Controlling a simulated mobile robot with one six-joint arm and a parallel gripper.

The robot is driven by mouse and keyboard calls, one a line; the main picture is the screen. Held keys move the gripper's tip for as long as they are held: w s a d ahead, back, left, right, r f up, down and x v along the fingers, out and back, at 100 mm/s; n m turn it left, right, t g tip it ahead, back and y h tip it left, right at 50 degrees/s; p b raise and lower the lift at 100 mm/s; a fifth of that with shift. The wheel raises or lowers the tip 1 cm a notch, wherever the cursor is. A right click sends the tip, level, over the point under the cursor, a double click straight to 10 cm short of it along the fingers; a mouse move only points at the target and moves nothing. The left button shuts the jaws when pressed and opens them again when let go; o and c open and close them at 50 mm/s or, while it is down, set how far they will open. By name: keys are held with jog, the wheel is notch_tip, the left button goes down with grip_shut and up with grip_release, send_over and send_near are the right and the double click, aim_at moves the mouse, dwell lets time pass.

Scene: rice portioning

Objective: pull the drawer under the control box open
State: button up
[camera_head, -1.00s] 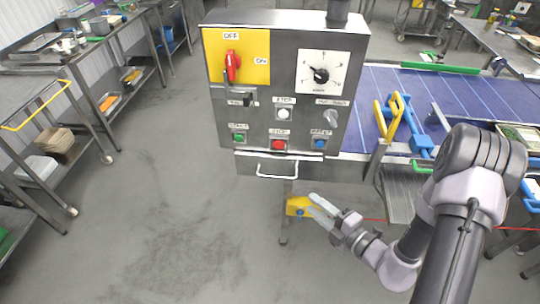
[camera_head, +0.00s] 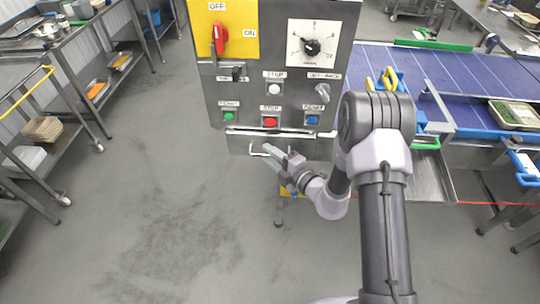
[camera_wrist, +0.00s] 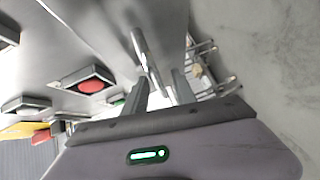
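The grey control box (camera_head: 272,52) stands at the upper middle of the head view. The drawer (camera_head: 239,144) is a shallow grey front under it and looks shut. Its pale bar handle (camera_head: 256,152) is partly hidden behind my gripper (camera_head: 270,153). In the wrist view the handle (camera_wrist: 142,45) runs down toward the space between the fingertips of my gripper (camera_wrist: 160,85). The two fingers are apart. Whether they touch the handle cannot be told.
A blue conveyor (camera_head: 450,75) lies to the right. The floor (camera_head: 150,200) in front and left is clear.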

grip_shut()
dwell(1.3)
